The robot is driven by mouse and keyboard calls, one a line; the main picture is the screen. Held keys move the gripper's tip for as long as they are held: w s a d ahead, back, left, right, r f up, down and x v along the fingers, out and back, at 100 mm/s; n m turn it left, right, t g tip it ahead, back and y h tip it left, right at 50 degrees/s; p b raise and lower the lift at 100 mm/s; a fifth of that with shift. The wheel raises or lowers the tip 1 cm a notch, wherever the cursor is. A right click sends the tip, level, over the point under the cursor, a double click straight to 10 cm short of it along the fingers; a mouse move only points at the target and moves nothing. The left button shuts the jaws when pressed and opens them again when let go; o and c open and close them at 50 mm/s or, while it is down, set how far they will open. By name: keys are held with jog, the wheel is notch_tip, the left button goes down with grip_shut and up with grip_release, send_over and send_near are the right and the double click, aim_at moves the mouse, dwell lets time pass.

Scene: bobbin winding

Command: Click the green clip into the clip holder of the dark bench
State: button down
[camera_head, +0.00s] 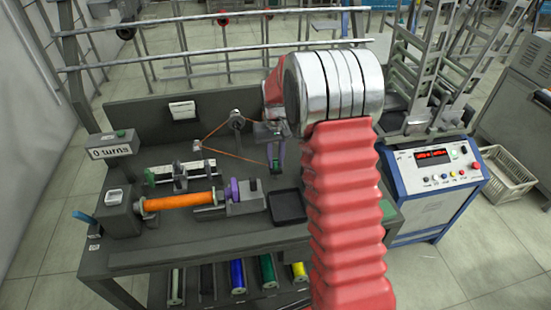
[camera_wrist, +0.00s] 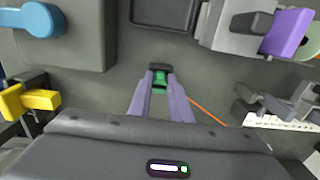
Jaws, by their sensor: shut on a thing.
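My gripper (camera_wrist: 161,98) points down over the dark bench (camera_wrist: 108,88), its two purple fingers shut on the green clip (camera_wrist: 160,79). In the head view, my gripper (camera_head: 276,163) is behind the bobbin area and left of my red arm, with a bit of green between the fingers. A small dark piece (camera_wrist: 160,67) sits at the clip's far end in the wrist view. I cannot tell whether it is the clip holder or whether the clip touches it. The bench (camera_head: 150,240) also shows in the head view.
An orange bobbin (camera_head: 180,200) sits beside a purple-fronted tailstock (camera_head: 243,198). A black tray (camera_head: 287,207) lies right of it. An orange wire (camera_wrist: 207,112) runs close to the fingers. A blue knob (camera_wrist: 36,20) and yellow part (camera_wrist: 40,99) stand at the left in the wrist view.

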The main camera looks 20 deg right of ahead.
jog(key=c, duration=1.5)
grip_release()
jog(key=shift+c, duration=0.2)
notch_tip(320, 180, up, 14)
jog(key=shift+f, duration=0.15)
